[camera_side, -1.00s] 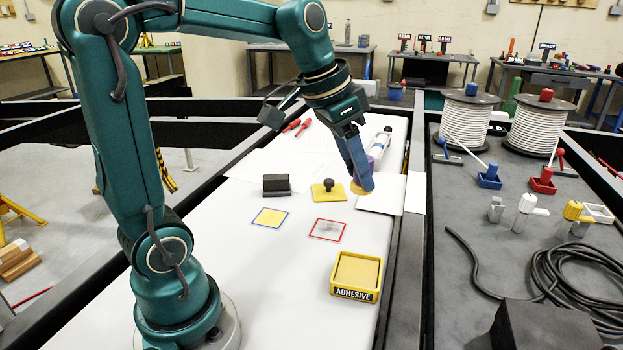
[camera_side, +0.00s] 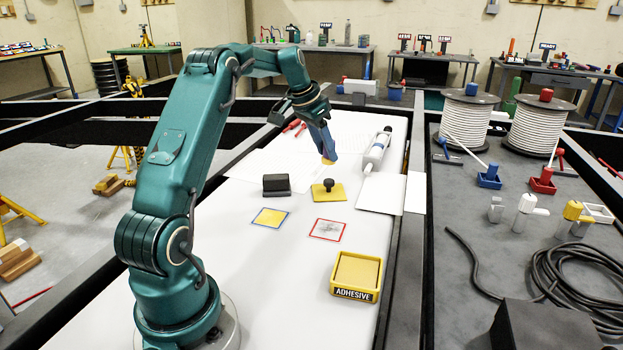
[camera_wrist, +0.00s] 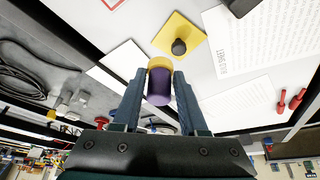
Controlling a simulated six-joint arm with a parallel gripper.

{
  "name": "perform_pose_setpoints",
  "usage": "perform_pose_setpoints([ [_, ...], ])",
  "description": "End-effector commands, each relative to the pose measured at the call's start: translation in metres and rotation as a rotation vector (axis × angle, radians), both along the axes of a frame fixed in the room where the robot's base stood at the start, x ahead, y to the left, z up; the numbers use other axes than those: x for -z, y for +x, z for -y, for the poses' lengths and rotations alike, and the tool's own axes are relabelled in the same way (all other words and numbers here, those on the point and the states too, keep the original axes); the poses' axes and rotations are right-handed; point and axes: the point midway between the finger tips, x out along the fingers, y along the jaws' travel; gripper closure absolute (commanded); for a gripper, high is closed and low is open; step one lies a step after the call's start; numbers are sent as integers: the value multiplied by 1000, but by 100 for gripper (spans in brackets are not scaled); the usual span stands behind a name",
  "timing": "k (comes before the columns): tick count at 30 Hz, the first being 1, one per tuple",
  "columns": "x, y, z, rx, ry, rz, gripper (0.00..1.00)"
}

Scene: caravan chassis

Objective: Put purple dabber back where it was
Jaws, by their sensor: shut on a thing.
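My gripper (camera_wrist: 158,82) is shut on the purple dabber (camera_wrist: 158,92), which has a yellow end, in the wrist view. In the side view my gripper (camera_side: 325,146) is over the far part of the white table, and only the dabber's yellow end (camera_side: 329,162) shows below the fingers; the purple body is hidden. The dabber appears held above the surface, behind the yellow plate with a black knob (camera_side: 328,191). I cannot tell the exact gap. No marked spot for the dabber is clearly visible.
A white plate (camera_side: 382,194) and a white tube (camera_side: 377,150) lie to the right. A black block (camera_side: 276,185), a blue-edged yellow square (camera_side: 270,217), a red-edged square (camera_side: 327,230) and the ADHESIVE tray (camera_side: 357,275) are nearer. Red-handled tools (camera_side: 292,126) and printed sheets lie behind.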

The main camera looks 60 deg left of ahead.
Motion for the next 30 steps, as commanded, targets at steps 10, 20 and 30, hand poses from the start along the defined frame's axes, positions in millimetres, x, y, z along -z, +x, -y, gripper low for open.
perform_pose_setpoints([
  [10,38,44,34,-3,-1,-2,100],
  [20,69,86,66,-8,0,1,100],
  [30,103,89,69,-9,-3,-2,100],
])
